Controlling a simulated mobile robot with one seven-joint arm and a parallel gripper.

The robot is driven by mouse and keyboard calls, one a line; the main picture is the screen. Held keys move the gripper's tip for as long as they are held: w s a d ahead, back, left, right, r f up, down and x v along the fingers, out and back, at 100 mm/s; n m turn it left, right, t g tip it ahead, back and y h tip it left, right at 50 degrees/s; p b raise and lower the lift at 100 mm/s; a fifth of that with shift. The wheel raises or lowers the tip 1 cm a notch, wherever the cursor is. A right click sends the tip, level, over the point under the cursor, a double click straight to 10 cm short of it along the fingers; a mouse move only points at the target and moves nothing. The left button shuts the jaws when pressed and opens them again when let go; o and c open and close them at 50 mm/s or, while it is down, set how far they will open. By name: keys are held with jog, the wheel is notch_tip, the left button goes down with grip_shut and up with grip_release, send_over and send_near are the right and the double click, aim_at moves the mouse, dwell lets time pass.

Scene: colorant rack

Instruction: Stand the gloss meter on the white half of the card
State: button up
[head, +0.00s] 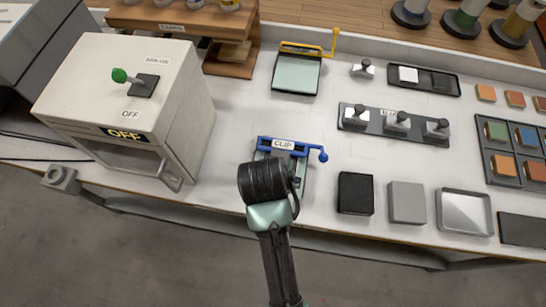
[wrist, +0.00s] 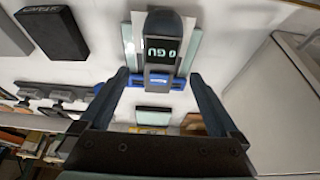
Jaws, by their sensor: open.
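The gloss meter (wrist: 164,24), a dark grey upright body with a lit display reading 0 GU, is in the wrist view. It is at the board with the blue clip (wrist: 178,84). Pale card (wrist: 138,28) shows beside its left side; the meter covers much of the card, so I cannot tell which half it is over or whether it touches. My gripper (wrist: 159,76) is open, its two fingers apart on either side of the meter's near part, with gaps visible. In the head view my wrist hides the meter and most of the clip board (head: 303,170).
A white cabinet (head: 150,95) marked OFF stands left. A yellow-clip board (head: 297,75) lies behind. A black block (head: 355,193), grey block (head: 407,202) and metal tray (head: 465,212) lie right. A rack of stamps (head: 375,120) is behind them.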

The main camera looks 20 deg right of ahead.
jog(key=v, duration=0.5)
jog(key=w+a+r+n+t, duration=0.15)
jog(key=w+r+t, duration=0.55)
jog(key=w+r, duration=0.7)
notch_tip(320, 180, up, 18)
jog(key=w+a+n+t, duration=0.1)
jog(key=a+n+t, duration=0.15)
jog(key=t, duration=0.35)
jog(key=s+a+r+n+t, duration=0.1)
jog(key=s+a+r+t, duration=0.1)
jog(key=r, duration=0.7)
jog(key=s+a+r+n+t+y, duration=0.1)
jog(key=s+a+r+t, duration=0.1)
jog(key=s+r+t, duration=0.3)
jog(key=s+a+r+t+y, duration=0.1)
jog(key=s+a+r+t, duration=0.1)
jog(key=r, duration=1.1)
jog(key=shift+s+n+t, duration=0.4)
jog(key=shift+s+t, duration=0.4)
jog(key=shift+s, duration=0.25)
